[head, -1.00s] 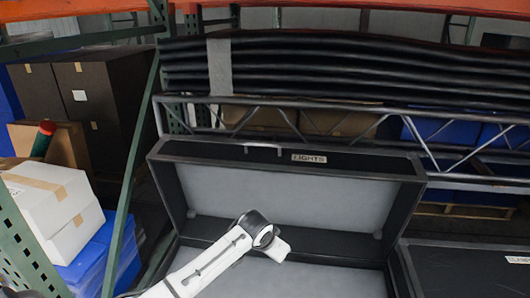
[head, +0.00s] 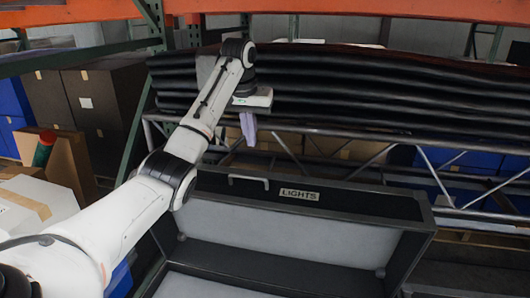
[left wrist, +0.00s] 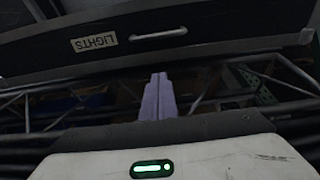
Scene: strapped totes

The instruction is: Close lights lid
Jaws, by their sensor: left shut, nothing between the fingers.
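The black tote's lid (head: 355,202) stands open, tilted back, with its grey-lined inside facing me in the head view. It bears a LIGHTS label (head: 299,195) and a handle (head: 249,179) on its rim. The label and handle also show upside down on the lid in the left wrist view (left wrist: 225,42). My left gripper (head: 248,138) is shut and empty, pointing down above and behind the lid's upper edge, apart from it. Its fingers show in the left wrist view (left wrist: 159,82). The tote's lower part is mostly cut off at the bottom. My right gripper is out of view.
Behind the lid is a metal truss (head: 400,150) with a stack of black padded rolls (head: 350,90) above it. Boxes (head: 35,200) stand at the left by a green rack post. Another dark tote (head: 460,270) sits at the right.

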